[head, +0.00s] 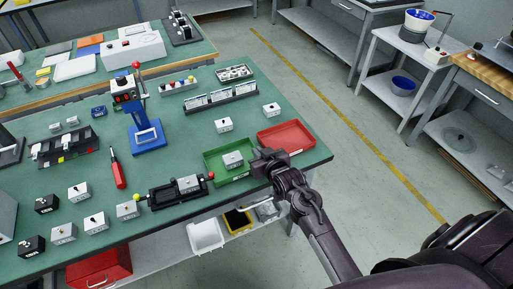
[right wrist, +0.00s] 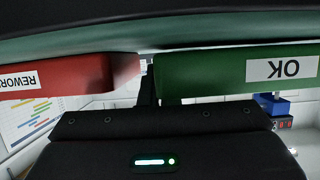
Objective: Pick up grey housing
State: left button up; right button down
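Several light grey box-shaped housings with dark knobs stand on the green bench top in the head view. One grey housing (head: 233,159) lies in the green tray (head: 214,175). Another grey housing (head: 188,183) sits in the black fixture (head: 164,197). Others stand loose, such as the housings at the back (head: 224,125) and back right (head: 271,110), and the front-left ones (head: 79,192). My right gripper (head: 264,160) is at the green tray's right edge, beside the red tray (head: 287,139). Its finger opening cannot be made out. My left gripper is not in view.
The right wrist view shows the red REWORK tray (right wrist: 70,76) and green OK tray (right wrist: 215,72) close by. Black housings (head: 46,203) stand front left.

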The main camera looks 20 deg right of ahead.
jog(key=s+d+p, duration=0.1)
jog(key=s+p, duration=1.2)
jog(key=s, duration=1.8)
jog(key=shift+p, duration=0.3)
jog(key=shift+w+r, duration=0.1)
jog(key=shift+w, duration=0.05)
jog(key=w+b, duration=0.4)
jog(key=w, duration=0.5)
jog(key=w+b, duration=0.4)
jog(key=w, duration=0.5)
jog(key=w+b, duration=0.4)
jog(key=w, duration=0.5)
jog(key=shift+a+f, duration=0.2)
jog(key=shift+a, duration=0.2)
jog(key=shift+w+r+b, duration=0.1)
jog(key=shift+w+b, duration=0.35)
jog(key=shift+w, duration=0.2)
jog(key=w+b, duration=0.2)
jog(key=w, duration=0.1)
jog(key=shift+w+a, duration=0.1)
jog(key=shift+w, duration=0.25)
jog(key=shift+s, duration=0.1)
